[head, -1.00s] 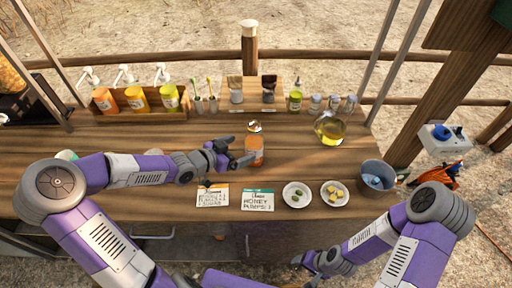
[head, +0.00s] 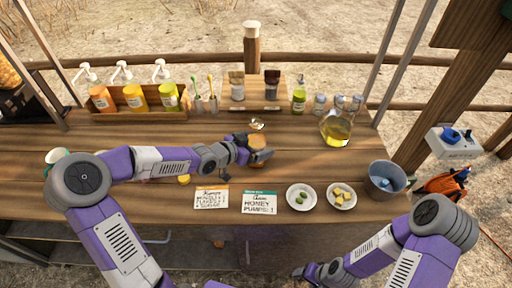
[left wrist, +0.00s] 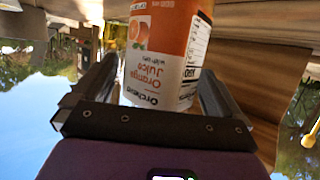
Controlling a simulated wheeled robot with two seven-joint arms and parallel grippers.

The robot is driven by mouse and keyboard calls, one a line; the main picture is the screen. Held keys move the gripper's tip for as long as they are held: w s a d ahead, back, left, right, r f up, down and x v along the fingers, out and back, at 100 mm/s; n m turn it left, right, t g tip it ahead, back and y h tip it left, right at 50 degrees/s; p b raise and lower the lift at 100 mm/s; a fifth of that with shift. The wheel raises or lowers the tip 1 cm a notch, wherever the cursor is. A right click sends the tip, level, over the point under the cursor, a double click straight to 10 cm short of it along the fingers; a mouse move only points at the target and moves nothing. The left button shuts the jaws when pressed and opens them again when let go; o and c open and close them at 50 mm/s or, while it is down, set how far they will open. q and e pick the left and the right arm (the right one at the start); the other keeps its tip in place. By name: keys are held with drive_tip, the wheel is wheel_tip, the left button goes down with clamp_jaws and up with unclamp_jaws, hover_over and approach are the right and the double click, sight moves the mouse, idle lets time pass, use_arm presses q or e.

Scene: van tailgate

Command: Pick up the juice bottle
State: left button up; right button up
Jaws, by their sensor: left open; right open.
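The orange juice bottle (head: 258,158) stands on the wooden counter near its middle, mostly covered by my left gripper in the head view. In the left wrist view the bottle (left wrist: 168,50) shows its orange and white label, between the two fingers. My left gripper (head: 262,150) is open, with its fingers on either side of the bottle; I cannot tell whether they touch it. My right gripper (head: 312,274) is open and empty, low in front of the counter.
Two cards (head: 259,203) and two small plates (head: 302,197) lie at the counter's front. A grey bucket (head: 384,180) stands at the right. A glass jug (head: 338,130) with yellow liquid is behind right. Pump bottles (head: 137,97) stand in a wooden rack at the back left.

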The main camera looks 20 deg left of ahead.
use_arm(q)
drive_tip(key=c, duration=1.2)
drive_tip(key=shift+c, duration=0.6)
drive_tip(key=shift+r, duration=0.15)
